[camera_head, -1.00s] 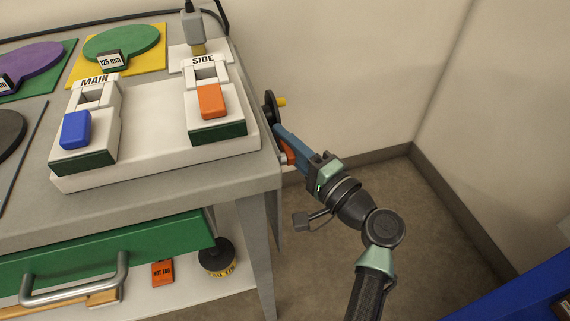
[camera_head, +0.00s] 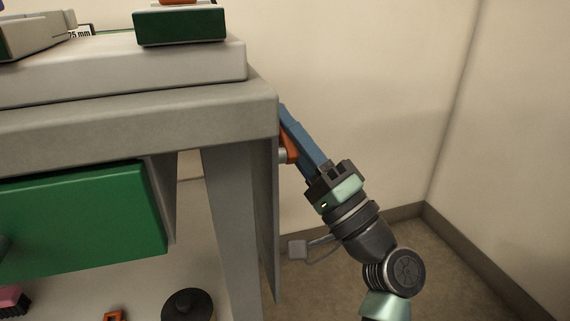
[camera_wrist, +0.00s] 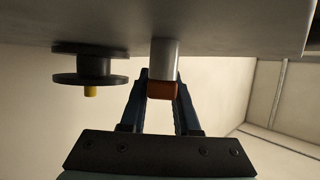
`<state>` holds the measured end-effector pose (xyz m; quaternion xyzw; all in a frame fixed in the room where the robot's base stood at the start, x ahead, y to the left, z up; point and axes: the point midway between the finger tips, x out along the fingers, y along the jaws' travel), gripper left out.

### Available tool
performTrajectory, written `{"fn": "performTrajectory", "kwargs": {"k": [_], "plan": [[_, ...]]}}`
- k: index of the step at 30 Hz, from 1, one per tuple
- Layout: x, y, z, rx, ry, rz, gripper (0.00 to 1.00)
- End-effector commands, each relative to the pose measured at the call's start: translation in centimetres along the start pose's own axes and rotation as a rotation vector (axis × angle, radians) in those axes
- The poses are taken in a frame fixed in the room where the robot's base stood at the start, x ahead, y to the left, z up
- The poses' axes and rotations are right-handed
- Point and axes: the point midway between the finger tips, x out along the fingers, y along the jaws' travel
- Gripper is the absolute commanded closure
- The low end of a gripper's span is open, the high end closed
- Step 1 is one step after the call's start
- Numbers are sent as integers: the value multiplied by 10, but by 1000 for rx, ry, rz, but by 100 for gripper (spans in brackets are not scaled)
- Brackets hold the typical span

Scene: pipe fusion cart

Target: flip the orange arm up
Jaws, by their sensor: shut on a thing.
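The orange arm (camera_head: 289,148) is on the right side of the cart, mostly hidden behind my gripper and the cart's edge in the head view. In the wrist view its orange end (camera_wrist: 162,90) shows below a pale metal post (camera_wrist: 164,58), between my fingers. My gripper (camera_wrist: 161,84) has its blue fingers closed around the orange piece; in the head view the gripper (camera_head: 284,112) reaches up and left to the cart's side.
A black wheel with a yellow handle (camera_wrist: 90,68) sits left of the orange arm on the same panel. The cart's grey top (camera_head: 200,105) and side panel (camera_head: 266,200) are close to my gripper. A green drawer (camera_head: 80,220) is in front. Floor to the right is clear.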

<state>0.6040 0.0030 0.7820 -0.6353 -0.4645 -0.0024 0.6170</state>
Motion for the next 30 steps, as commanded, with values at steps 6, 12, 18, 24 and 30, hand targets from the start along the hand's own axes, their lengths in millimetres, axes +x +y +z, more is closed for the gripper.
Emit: {"fn": "performTrajectory", "kwargs": {"k": [6,12,18,24,30], "plan": [[-3,1,1,-26,1,-64,100],[-1,-2,0,-37,1,-90,100],[0,-4,0,-40,1,-97,100],[0,-4,-1,-40,2,-97,100],[0,-4,0,-40,1,-97,48]]}}
